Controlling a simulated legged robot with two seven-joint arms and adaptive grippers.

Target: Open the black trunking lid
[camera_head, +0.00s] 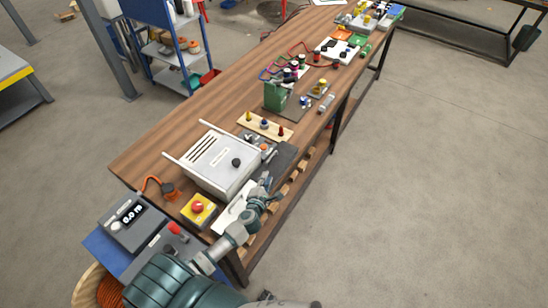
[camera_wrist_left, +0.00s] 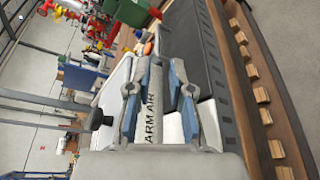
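The black trunking lid (camera_head: 284,158) is a long dark strip along the bench's right edge, beside the white box. In the left wrist view the dark trunking (camera_wrist_left: 192,50) runs lengthwise just right of my fingers, and its lid looks closed. My left gripper (camera_head: 266,188) is at the near end of the trunking, low over the bench edge. Nothing is clearly held. I cannot tell whether a finger touches the trunking. My right gripper is out of view.
A white box with a black knob (camera_head: 222,160) stands left of the gripper. A board with coloured knobs (camera_head: 264,126) and a green block (camera_head: 276,96) stand farther along. Floor at right is clear.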

